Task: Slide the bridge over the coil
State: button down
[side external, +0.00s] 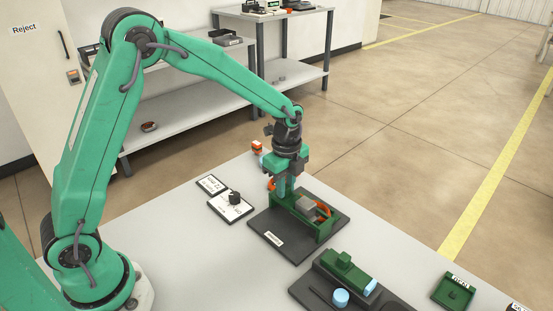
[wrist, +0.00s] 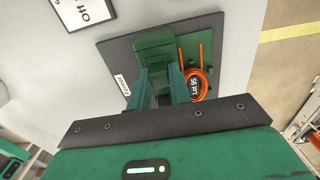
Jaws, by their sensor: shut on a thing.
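A dark base plate (side external: 262,232) with a white label carries a green frame (side external: 323,232) and a grey block (side external: 306,203). The orange wire coil (side external: 322,209) shows at the frame's right end. In the wrist view the coil (wrist: 205,75) lies to the right of my fingers, around a dark disc marked Lot 95. My gripper (side external: 286,187) is over the frame's left end, pointing down. In the wrist view my gripper (wrist: 163,88) is shut on a dark green piece, seemingly the bridge (wrist: 155,48). My fingers hide part of it; I cannot tell whether it covers any coil.
To the right stands a green unit (side external: 346,265) on a dark base, with a light blue cylinder (side external: 341,298). A small green tray (side external: 455,291) is farther right. The table right of the plate is partly clear.

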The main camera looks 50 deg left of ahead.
jog(key=shift+w, duration=2.35)
jog(key=c, duration=1.4)
grip_release()
jog(key=shift+w, duration=0.1)
jog(key=shift+o, duration=0.2)
jog(key=shift+r, duration=0.2)
notch_tip(320, 180, up, 6)
jog(key=shift+r, duration=0.1)
